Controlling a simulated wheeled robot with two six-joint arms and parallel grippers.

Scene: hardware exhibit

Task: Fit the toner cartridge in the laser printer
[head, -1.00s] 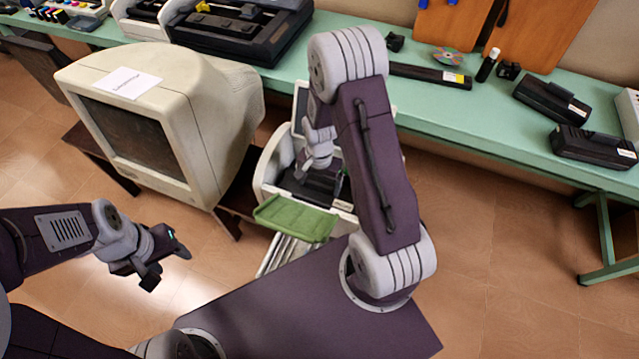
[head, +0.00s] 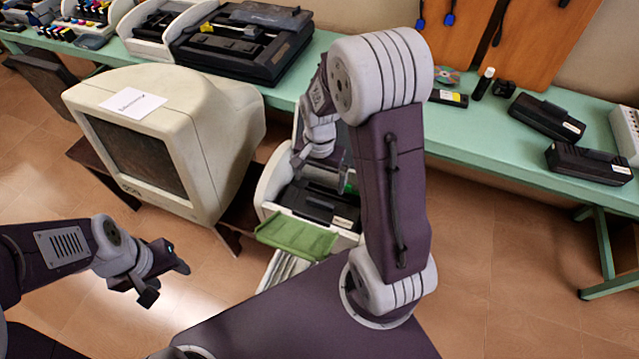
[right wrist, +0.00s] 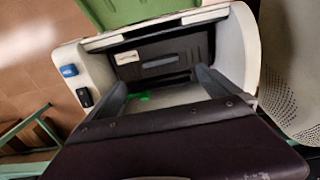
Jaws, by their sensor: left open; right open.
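The laser printer (head: 268,203) is white and stands below the green bench, with its green front flap (head: 297,236) folded down. A black toner cartridge (head: 318,206) with a white label lies inside the printer's opening. In the right wrist view the cartridge (right wrist: 160,66) shows its handle and label; I cannot tell whether it is fully seated. My right gripper (right wrist: 162,88) is open and empty over the printer's opening, apart from the cartridge. In the head view the right forearm partly hides the printer. My left gripper (head: 167,281) is open and empty above the floor at left.
An old beige monitor (head: 205,120) stands left of the printer. The green bench (head: 470,135) behind carries two more black cartridges (head: 545,117) (head: 590,163) and an opened dark printer (head: 245,45). Blue and black buttons (right wrist: 69,71) sit on the printer's side.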

